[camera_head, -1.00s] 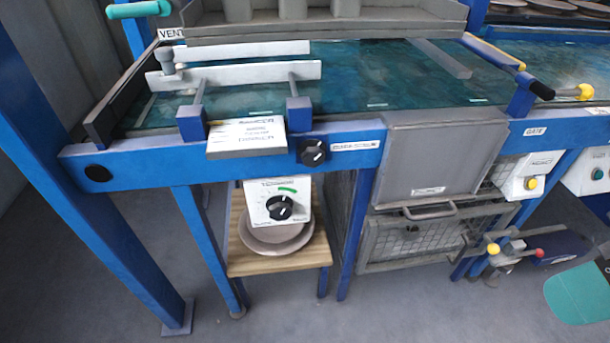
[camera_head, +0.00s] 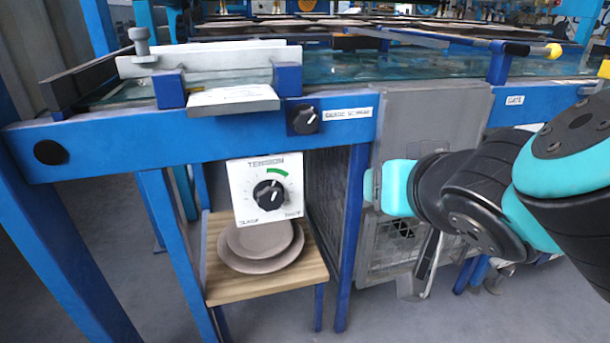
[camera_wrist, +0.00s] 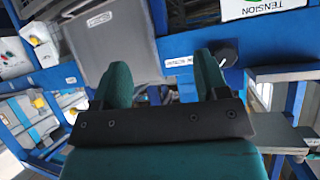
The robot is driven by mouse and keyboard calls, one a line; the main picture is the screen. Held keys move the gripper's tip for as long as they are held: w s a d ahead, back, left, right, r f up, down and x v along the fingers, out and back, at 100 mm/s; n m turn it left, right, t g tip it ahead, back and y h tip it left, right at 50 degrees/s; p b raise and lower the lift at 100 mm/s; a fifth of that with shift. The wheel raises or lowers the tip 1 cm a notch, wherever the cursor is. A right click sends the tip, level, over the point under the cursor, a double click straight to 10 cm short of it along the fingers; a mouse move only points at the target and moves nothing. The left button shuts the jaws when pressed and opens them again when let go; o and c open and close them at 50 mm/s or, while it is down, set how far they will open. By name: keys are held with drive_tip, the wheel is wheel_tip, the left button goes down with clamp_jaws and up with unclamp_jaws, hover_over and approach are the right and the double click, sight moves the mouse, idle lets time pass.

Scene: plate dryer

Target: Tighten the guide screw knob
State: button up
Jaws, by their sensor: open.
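The guide screw knob (camera_head: 305,119) is a round black knob with a white pointer mark on the front of the blue rail. A white label (camera_head: 348,113) right of it seems to read guide screw. In the wrist view, which is upside down, the knob (camera_wrist: 226,56) shows just beyond and to the right of the right finger. My gripper (camera_head: 372,187) is below and to the right of the knob in the head view, apart from it. In the wrist view my gripper (camera_wrist: 162,76) has its two teal fingers spread, with nothing between them.
A white tension dial box (camera_head: 266,188) hangs below the rail, over stacked plates (camera_head: 262,245) on a wooden shelf (camera_head: 220,285). A grey panel (camera_head: 440,105) is behind my arm.

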drive_tip(key=s+a+r+n+t+y+b, duration=0.1)
drive_tip(key=s+a+r+t+y+b, duration=0.1)
drive_tip(key=a+t+y+b, duration=0.4)
drive_tip(key=h+p, duration=0.2)
drive_tip(key=p, duration=1.1)
approach(308, 122)
drive_tip(key=x, duration=0.9)
drive_tip(key=shift+w+a, duration=0.15)
drive_tip(key=shift+w, duration=0.25)
drive_tip(key=shift+c, duration=0.2)
drive_tip(key=c, duration=0.8)
